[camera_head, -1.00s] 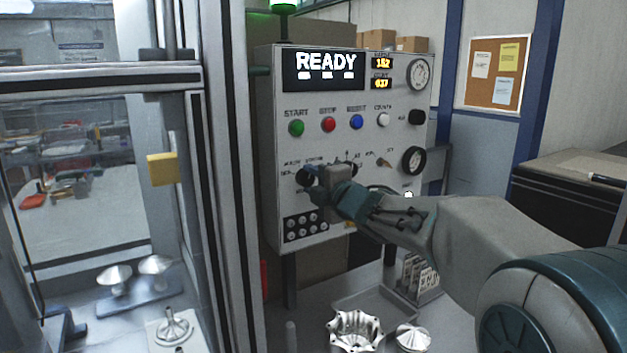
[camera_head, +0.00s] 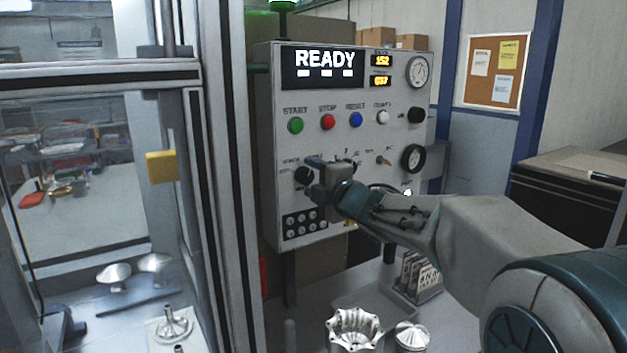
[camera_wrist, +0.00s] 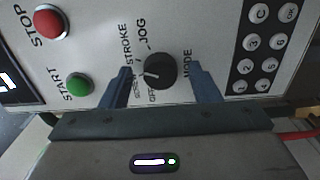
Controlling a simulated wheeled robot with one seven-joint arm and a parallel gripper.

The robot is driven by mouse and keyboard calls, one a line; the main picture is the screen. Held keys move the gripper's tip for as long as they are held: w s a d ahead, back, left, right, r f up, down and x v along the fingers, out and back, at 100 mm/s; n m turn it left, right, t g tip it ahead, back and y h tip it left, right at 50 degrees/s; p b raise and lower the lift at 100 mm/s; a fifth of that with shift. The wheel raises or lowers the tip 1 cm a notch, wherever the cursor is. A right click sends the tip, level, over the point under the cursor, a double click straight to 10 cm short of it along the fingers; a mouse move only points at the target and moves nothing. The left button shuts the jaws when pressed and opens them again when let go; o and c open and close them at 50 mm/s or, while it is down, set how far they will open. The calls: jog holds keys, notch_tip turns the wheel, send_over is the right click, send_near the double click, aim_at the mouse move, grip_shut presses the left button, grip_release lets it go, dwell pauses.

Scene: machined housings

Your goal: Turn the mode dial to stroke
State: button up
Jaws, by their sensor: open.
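The black round mode dial (camera_wrist: 160,71) with a white pointer line is on the control panel, with MODE printed beside it. In the wrist view its labels read sideways; STROKE and JOG are legible, two others are not clear. The pointer line points left in that view, below the STROKE label; the exact setting is hard to tell. The dial (camera_head: 303,175) also shows at the panel's lower left in the head view. My gripper (camera_wrist: 159,80) is open, with one finger on each side of the dial and visible gaps. In the head view my gripper (camera_head: 314,178) is close to the dial.
Green START (camera_head: 296,126), red STOP (camera_head: 328,122) and blue RESET (camera_head: 355,119) buttons sit above the dial. A keypad (camera_head: 304,224) is below it. The display (camera_head: 323,68) reads READY. A machine frame post (camera_head: 222,200) stands close on the left.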

jog(key=b+v, duration=0.1)
jog(key=v, duration=1.2)
jog(key=shift+s+d, duration=0.1)
jog(key=shift+d, duration=0.05)
jog(key=s+d+f+m+g+h, duration=0.2)
jog(key=s+d+f+m+h, duration=0.2)
jog(key=d+f+m+h, duration=1)
jog(key=s+a+f+m+g+y, duration=0.2)
jog(key=s+f+m+g, duration=0.3)
jog(key=s, duration=0.4)
jog(key=s+a+f+m+g+y, duration=0.2)
jog(key=s+f+m+g, duration=0.3)
jog(key=s, duration=0.5)
notch_tip(320, 180, down, 2)
jog(key=shift+f+m, duration=0.1)
jog(key=shift+m, duration=0.4)
